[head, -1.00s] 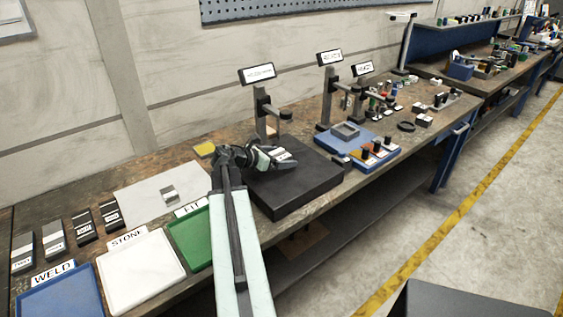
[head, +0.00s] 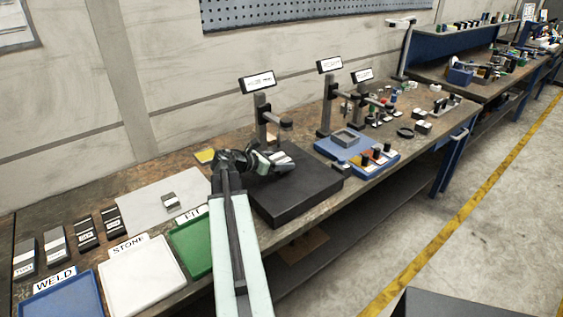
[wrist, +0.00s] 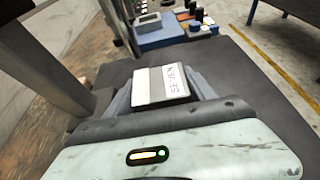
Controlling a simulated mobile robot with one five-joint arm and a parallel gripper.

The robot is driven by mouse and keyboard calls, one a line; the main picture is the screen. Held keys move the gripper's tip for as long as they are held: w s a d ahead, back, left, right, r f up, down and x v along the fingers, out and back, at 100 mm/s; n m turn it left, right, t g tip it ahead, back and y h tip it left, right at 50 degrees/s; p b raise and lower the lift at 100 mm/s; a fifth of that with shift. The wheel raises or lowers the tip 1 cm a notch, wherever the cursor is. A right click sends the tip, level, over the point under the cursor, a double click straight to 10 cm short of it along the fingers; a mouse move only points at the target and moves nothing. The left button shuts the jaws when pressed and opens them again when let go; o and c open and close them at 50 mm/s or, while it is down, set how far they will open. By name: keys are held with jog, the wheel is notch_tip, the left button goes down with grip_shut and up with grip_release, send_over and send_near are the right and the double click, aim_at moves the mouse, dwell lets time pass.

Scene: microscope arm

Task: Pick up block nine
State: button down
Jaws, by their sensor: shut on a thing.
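My gripper (head: 278,160) is shut on a grey block (wrist: 162,85) with a white label in the wrist view. The label on this block reads SEVEN, not nine. The held block is over the black slab (head: 290,195) below a gauge stand; whether it touches the slab is unclear. Another grey block (head: 177,203) lies on the light grey mat (head: 140,200). Several labelled blocks stand in a row at the left, among them dark ones (head: 86,233); their labels are too small to read surely. I cannot make out a block marked nine.
Blue WELD (head: 65,305), white STONE (head: 140,283) and green (head: 188,253) trays line the front edge. The gauge post (head: 262,120) rises behind the slab. A blue tray (head: 345,146) with small parts lies to the right.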

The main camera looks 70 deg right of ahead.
notch_tip(320, 180, up, 3)
jog(key=shift+f+p, duration=0.1)
jog(key=shift+p, duration=0.95)
jog(key=w+a, duration=0.5)
jog(key=a, duration=0.2)
jog(key=w+a, duration=0.4)
jog(key=a, duration=0.4)
jog(key=shift+w+f, duration=0.25)
jog(key=shift+w, duration=0.1)
